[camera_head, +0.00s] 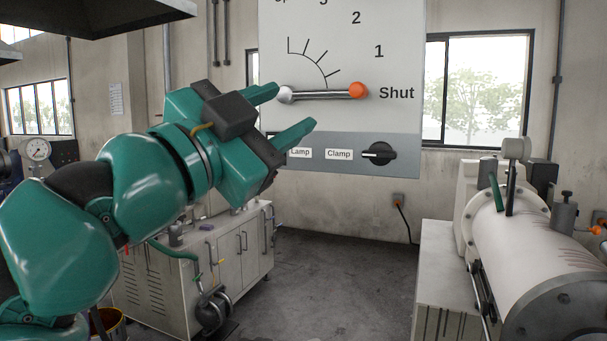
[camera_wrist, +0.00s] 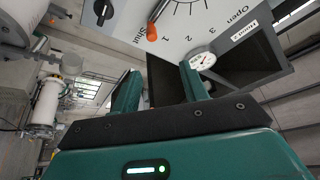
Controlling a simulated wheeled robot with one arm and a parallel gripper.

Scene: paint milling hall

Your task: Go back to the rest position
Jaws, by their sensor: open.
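My gripper (camera_head: 294,108) is open, with nothing between its two green fingers. In the head view it is in front of the left part of a pale wall panel (camera_head: 400,40), and the fingertips show near the pivot end of a lever (camera_head: 325,94). The lever lies level, its orange knob (camera_head: 358,90) on the right beside the word "Shut". In the wrist view the fingers (camera_wrist: 160,72) are apart and the orange knob (camera_wrist: 152,32) shows beyond them, clear of both. The depth gap between fingers and panel is hard to tell.
A black "Clamp" knob (camera_head: 380,153) sits low on the panel. A large horizontal drum machine (camera_head: 535,240) stands at the right and a grey cabinet (camera_head: 235,250) at the left. Bare floor (camera_head: 330,285) lies between them. A dark hood (camera_head: 90,15) hangs at upper left.

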